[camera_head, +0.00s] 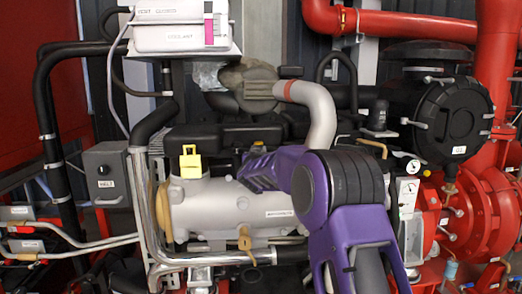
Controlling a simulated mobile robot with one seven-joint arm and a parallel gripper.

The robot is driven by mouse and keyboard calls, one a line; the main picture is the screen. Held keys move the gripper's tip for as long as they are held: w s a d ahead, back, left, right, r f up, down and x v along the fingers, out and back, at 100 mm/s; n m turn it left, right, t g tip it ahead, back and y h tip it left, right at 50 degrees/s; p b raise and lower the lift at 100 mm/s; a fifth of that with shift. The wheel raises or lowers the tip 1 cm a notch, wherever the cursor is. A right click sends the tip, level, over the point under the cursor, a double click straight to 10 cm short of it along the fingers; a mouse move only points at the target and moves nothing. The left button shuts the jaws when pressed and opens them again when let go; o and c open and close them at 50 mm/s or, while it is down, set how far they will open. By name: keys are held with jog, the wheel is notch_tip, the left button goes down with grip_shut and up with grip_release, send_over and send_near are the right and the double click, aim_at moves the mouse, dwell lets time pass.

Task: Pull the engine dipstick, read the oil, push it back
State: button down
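My purple arm rises from the lower right and bends at a dark round joint in front of the engine (218,134). Its far part points left and away behind that joint. My gripper's fingers do not show. A bright yellow handle-like piece (190,163) stands upright on the grey labelled cylinder (215,208) at the engine's front. A tan T-shaped piece (245,241) sits below that cylinder, and a thin tan curved piece (372,143) shows right of the arm. I cannot tell which of these, if any, is the dipstick. No oil mark is visible.
A white coolant tank (180,38) is above at left. A grey switch box (106,172) and black hoses stand left of the engine. A silver exhaust elbow (318,112) rises behind my arm. A black round housing (455,115), gauges (407,190) and red pump piping (485,215) crowd the right.

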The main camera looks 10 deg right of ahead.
jog(key=shift+f, duration=0.35)
jog(key=c, duration=0.6)
grip_release()
jog(key=shift+r, duration=0.1)
jog(key=s+a, duration=0.1)
jog(key=s, duration=0.4)
jog(key=s+a, duration=0.1)
jog(key=s, duration=1.1)
jog(key=shift+s+a+b, duration=0.1)
jog(key=shift+a+b, duration=0.2)
jog(key=shift+a, duration=0.1)
